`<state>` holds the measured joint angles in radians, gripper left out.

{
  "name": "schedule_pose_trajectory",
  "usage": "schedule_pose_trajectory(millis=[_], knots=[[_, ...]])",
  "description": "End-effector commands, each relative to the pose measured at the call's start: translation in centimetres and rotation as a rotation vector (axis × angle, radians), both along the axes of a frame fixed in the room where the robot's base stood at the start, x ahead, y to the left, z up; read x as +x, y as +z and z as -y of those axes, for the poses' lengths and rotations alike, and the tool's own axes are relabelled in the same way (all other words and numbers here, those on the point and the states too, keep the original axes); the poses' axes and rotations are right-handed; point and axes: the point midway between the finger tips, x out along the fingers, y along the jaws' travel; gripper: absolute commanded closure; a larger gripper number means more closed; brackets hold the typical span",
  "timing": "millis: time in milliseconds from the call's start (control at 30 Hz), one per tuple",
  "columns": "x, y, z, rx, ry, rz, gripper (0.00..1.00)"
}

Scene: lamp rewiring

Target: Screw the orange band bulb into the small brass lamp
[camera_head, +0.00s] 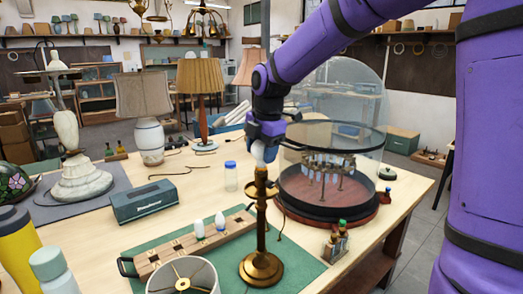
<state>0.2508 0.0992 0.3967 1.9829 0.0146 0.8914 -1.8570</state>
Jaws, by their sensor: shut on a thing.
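The small brass lamp (261,215) stands upright on the green mat, with a round base and a slim stem. My gripper (262,143) points down directly above the top of the lamp. It is shut on a pale bulb (258,154), most of which the jaws hide. The bulb's lower end is at the lamp's socket (260,174); I cannot tell whether it is seated in it. I cannot make out the colour of its band clearly. Two more white bulbs stand in a wooden rack (165,262) left of the lamp.
A glass dome on a dark red base (325,213) stands close right of the lamp. Small bottles (337,240) stand in front of it. A lampshade (183,276), a grey-green box (144,200) and a blue-capped jar (231,176) are on the left.

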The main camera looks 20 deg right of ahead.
Motion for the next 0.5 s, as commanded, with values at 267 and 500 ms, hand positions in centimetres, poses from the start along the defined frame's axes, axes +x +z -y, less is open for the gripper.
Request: schedule_pose_trajectory(millis=[267,500], knots=[[-0.01,0.06,-0.06,-0.001,-0.121,0.003,0.67],[-0.03,0.05,-0.05,-0.001,-0.351,0.003,0.67]])
